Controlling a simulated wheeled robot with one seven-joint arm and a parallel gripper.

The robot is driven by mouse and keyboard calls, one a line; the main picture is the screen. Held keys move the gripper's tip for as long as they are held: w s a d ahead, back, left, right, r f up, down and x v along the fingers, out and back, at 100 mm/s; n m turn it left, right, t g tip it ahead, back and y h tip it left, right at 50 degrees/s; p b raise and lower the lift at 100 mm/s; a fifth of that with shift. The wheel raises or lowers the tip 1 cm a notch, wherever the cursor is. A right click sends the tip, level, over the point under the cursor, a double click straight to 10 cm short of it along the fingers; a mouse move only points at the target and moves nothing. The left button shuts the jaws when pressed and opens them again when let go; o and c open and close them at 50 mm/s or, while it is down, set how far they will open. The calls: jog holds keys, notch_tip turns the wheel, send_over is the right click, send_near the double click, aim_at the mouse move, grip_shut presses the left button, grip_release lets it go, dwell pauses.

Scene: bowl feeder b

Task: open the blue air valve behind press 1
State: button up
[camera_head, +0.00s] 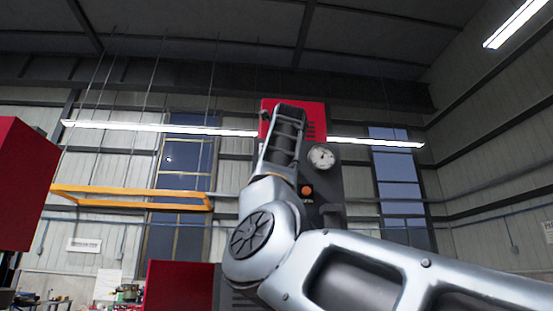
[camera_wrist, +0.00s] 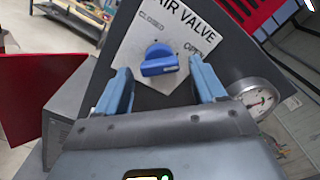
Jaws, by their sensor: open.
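The blue air valve knob (camera_wrist: 159,60) is on a white plate (camera_wrist: 138,38) lettered "AIR VALVE", with "CLOSED" at the left and "OPEN" at the right. Its handle lies roughly crosswise in the wrist view. My gripper (camera_wrist: 160,82) is open, its two blue-grey fingers at either side below the knob in the picture. Nothing shows between the fingers as held, and I cannot tell whether they touch the knob. In the head view my arm stands in front of the grey and red machine, hiding the valve and the gripper's tips.
A round pressure gauge (camera_wrist: 258,98) sits right of the plate; it also shows in the head view (camera_head: 321,157). An orange button (camera_head: 306,190) is below it. Red panels stand at the left (camera_head: 24,185) and low centre (camera_head: 178,287). A yellow frame (camera_head: 130,199) hangs at left.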

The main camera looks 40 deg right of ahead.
jog(key=shift+a, duration=0.1)
jog(key=b+v, duration=0.3)
jog(key=v, duration=0.4)
jog(key=shift+s+a, duration=0.15)
jog(key=shift+s, duration=0.15)
jog(key=shift+f, duration=0.1)
